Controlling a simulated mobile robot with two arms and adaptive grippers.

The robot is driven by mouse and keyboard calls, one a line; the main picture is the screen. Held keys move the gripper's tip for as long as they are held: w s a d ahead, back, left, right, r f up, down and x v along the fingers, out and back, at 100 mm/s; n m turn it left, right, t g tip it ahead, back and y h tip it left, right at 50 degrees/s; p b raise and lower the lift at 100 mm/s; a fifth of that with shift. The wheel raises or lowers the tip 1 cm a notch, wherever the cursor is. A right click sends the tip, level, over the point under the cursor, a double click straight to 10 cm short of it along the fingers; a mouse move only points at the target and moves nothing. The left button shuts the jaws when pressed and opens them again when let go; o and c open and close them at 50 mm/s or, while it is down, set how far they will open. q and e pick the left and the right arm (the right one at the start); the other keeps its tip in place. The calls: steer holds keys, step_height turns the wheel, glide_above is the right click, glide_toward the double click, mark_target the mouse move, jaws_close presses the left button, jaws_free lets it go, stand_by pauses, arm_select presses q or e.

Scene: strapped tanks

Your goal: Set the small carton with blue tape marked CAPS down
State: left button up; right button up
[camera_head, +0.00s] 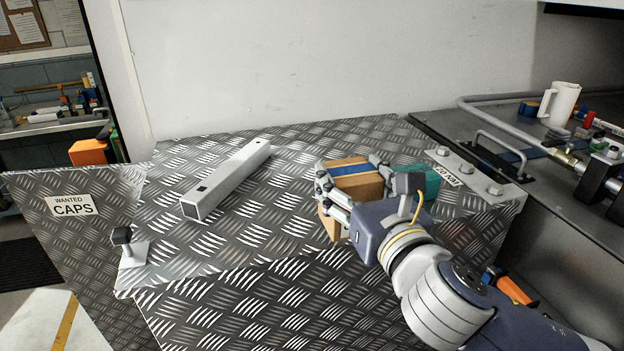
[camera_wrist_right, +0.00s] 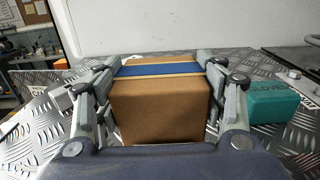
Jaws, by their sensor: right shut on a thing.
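A small brown carton with a blue tape band (camera_head: 358,185) is between the fingers of my right gripper (camera_head: 352,190), over the diamond-plate top on the right side. In the right wrist view the carton (camera_wrist_right: 160,108) fills the space between both fingers, its blue tape across the far top. No CAPS lettering shows on its visible faces. A tan cardboard piece (camera_head: 329,224) shows below the fingers; I cannot tell whether it is the same carton. Whether the carton touches the plate is hidden. A sign reading WANTED CAPS (camera_head: 73,206) is on the left panel. My left gripper is not in view.
A teal box (camera_head: 430,181) stands close to the right of the carton; its wrist-view label looks like GLOVES. A grey square tube (camera_head: 228,180) lies left of centre. A knobbed latch (camera_head: 125,246) stands at the left edge. The plate (camera_head: 255,235) between tube and gripper is bare.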

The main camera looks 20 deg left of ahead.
steer(key=w+a+f+p, duration=0.1)
steer(key=w+a, duration=0.1)
steer(key=w+a+f+p, duration=0.1)
steer(key=w+a+f, duration=0.1)
steer(key=a, duration=0.1)
steer(key=w+a+f+p, duration=0.1)
steer(key=w+a, duration=0.1)
steer(key=a, duration=0.1)
steer(key=shift+w+a+f, duration=0.15)
steer(key=shift+a+f, duration=0.05)
steer(key=shift+f, duration=0.15)
steer(key=o, duration=1.3)
